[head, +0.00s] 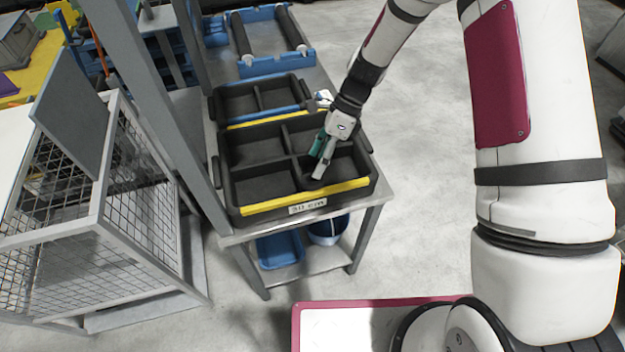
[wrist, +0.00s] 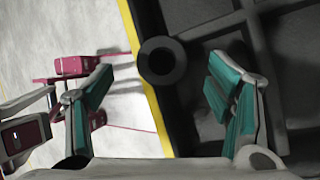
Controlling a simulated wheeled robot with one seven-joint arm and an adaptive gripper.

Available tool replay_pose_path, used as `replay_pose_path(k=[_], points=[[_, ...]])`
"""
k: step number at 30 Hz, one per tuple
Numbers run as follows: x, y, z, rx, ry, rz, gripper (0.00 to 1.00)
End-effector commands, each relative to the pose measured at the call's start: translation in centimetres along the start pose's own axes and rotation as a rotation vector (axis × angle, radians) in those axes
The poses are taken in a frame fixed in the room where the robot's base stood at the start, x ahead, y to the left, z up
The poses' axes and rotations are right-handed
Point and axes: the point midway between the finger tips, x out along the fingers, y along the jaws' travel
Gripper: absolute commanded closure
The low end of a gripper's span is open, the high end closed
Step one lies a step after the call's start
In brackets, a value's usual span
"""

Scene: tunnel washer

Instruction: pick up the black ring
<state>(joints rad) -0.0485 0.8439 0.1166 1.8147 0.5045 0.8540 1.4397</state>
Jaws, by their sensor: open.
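The black ring (wrist: 181,63) shows in the wrist view as a thick dark round with a hole, close to the yellow-edged wall of the black tray (wrist: 152,103). It lies between my gripper's two spread fingers as seen there, and neither finger touches it. My gripper (head: 318,172) is open, with green inner pads, and points down into the tray's front right compartment in the head view. The wrist view shows both fingers of the gripper (wrist: 160,85). In the head view the ring cannot be made out clearly beside the fingers.
The divided tray (head: 262,207) sits on a metal table (head: 232,238). A smaller black tray (head: 232,103) and a blue roller frame (head: 255,68) stand behind it. A grey post (head: 160,115) and a mesh cage (head: 140,190) are at the left.

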Motion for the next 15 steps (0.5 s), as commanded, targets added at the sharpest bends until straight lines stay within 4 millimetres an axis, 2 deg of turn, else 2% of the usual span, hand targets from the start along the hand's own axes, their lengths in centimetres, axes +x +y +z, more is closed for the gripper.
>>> replay_pose_path(k=[9, 15], points=[[4.0, -0.1, -0.2, 0.0, 0.0, 0.003, 0.26], [4.9, -0.3, -0.2, 0.0, 0.0, -0.001, 0.26]])
